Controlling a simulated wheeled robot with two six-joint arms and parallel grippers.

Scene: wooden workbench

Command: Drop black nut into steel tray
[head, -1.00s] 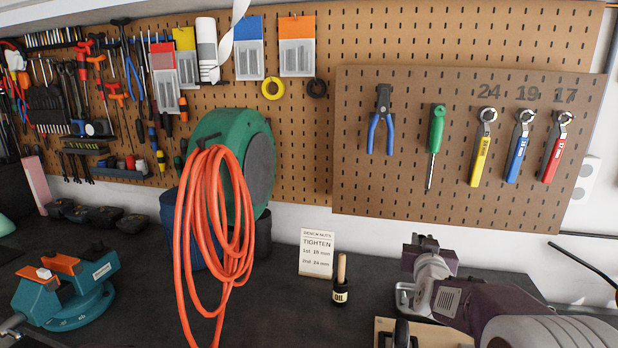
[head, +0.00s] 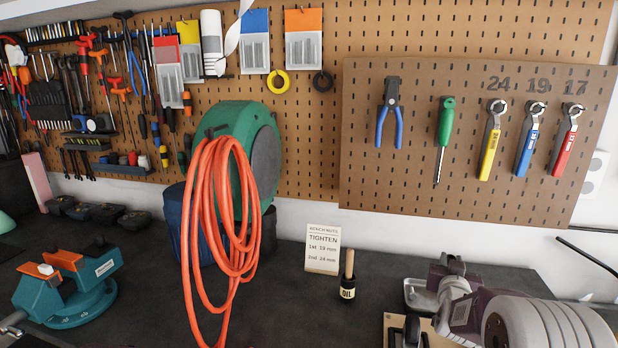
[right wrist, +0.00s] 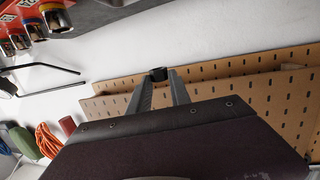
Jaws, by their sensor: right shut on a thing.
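The black nut (right wrist: 158,74) sits between the fingertips of my right gripper in the right wrist view. My right gripper (head: 450,266) is shut on it and shows at the lower right of the head view, where the nut is hard to make out. The steel tray (head: 409,297) is a shallow grey tray on the bench, partly hidden behind my right gripper and arm. The gripper appears just in front of or above the tray's right part; the exact height cannot be told. My left gripper is not in view.
A wooden board with black parts (head: 394,322) lies in front of the tray.

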